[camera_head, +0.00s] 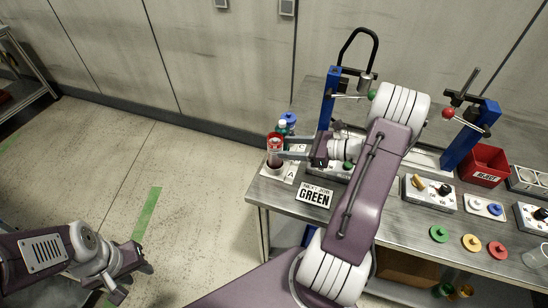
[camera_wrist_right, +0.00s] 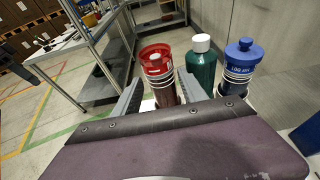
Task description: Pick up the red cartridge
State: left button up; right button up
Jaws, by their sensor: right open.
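The red cartridge (camera_head: 275,142), with a red cap and a clear ringed body, stands upright at the left end of the workbench. In the right wrist view the red cartridge (camera_wrist_right: 157,62) rises between the two fingers of my right gripper (camera_wrist_right: 163,84). My right gripper (camera_head: 287,148) is open around it in the head view, with a finger on either side; its lower part is hidden in the wrist view. My left gripper (camera_head: 127,272) hangs over the floor at the lower left, far from the bench; its jaw opening is unclear.
A green bottle with a white cap (camera_wrist_right: 202,65) and a blue cartridge (camera_wrist_right: 240,65) stand close beside the red one. A "GREEN" sign (camera_head: 314,195) lies on the bench (camera_head: 275,190). Blue-post fixtures, a red bin (camera_head: 484,165) and coloured discs stand further right.

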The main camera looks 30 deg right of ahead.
aim_at(275, 146)
jog(key=x, duration=0.5)
jog(key=shift+p, duration=0.4)
jog(key=shift+r, duration=0.1)
grip_shut()
notch_tip(275, 146, up, 10)
